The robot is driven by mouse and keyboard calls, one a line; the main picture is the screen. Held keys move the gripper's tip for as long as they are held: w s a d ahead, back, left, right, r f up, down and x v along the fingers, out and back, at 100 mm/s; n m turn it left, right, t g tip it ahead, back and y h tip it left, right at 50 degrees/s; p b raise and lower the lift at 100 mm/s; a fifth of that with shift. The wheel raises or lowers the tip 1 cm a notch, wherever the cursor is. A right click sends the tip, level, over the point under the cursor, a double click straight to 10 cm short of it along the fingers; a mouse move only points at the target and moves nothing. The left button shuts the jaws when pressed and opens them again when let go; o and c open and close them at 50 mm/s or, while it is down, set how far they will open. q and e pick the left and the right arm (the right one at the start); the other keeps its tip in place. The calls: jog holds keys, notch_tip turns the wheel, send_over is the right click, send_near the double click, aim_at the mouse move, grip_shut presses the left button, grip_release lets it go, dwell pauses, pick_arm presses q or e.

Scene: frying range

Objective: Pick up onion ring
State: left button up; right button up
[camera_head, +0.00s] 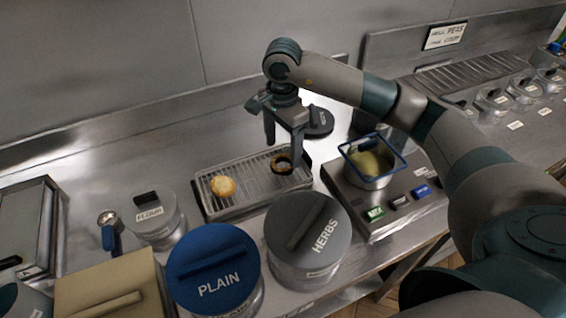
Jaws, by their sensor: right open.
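A dark-edged ring (282,163), which looks like an onion ring, lies on the wire rack tray (240,205) near its right end. A golden round piece (222,187) lies on the same rack to the left; I cannot tell whether it is a ring. My right gripper (284,153) points down above the dark-edged ring with its fingers apart. One finger hangs at the ring's far left side and the other at its right. I cannot tell whether they touch it. My left gripper is not in view.
Lidded containers marked PLAIN (213,264), HERBS (305,235) and FLOUR (155,215) stand in front and left of the rack. A dark-lidded pot (320,120) is behind. Free counter lies behind the rack.

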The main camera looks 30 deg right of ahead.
aim_at(282, 159)
jog(key=shift+s+f+p, duration=0.1)
jog(key=shift+f+p, duration=0.25)
notch_tip(282, 159, down, 3)
jog(key=shift+a+r+p, duration=0.1)
jog(key=shift+a+p, duration=0.05)
jog(key=shift+p, duration=0.6)
jog(key=shift+f, duration=0.5)
jog(key=c, duration=0.9)
